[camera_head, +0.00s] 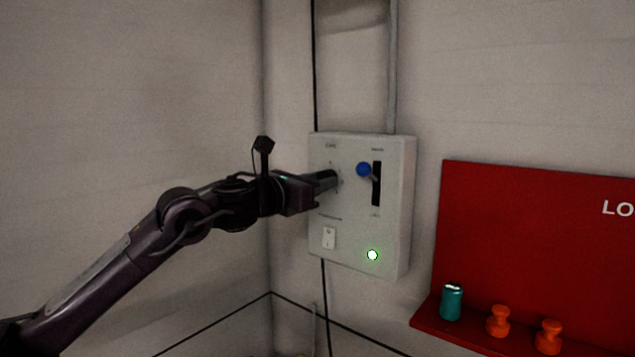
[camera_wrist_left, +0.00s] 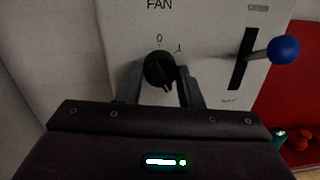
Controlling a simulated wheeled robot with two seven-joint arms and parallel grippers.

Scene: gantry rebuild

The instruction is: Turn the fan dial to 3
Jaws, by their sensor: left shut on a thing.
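The fan dial (camera_wrist_left: 159,69) is a round black knob under the label FAN on a pale grey control box (camera_head: 394,230). The marks 0 and 1 or a similar stroke show above the dial; its other marks are hidden by my gripper. My left gripper (camera_head: 331,180) reaches the box from the left and is shut on the dial, with a finger on each side of it in the left wrist view (camera_wrist_left: 160,84). In the head view the gripper hides most of the dial. Which mark the dial points to is not clear. My right gripper is not in view.
A lever with a blue ball (camera_head: 363,170) sticks out of a black slot just right of the dial. A white rocker switch (camera_head: 329,238) and a lit green lamp (camera_head: 372,255) sit below.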

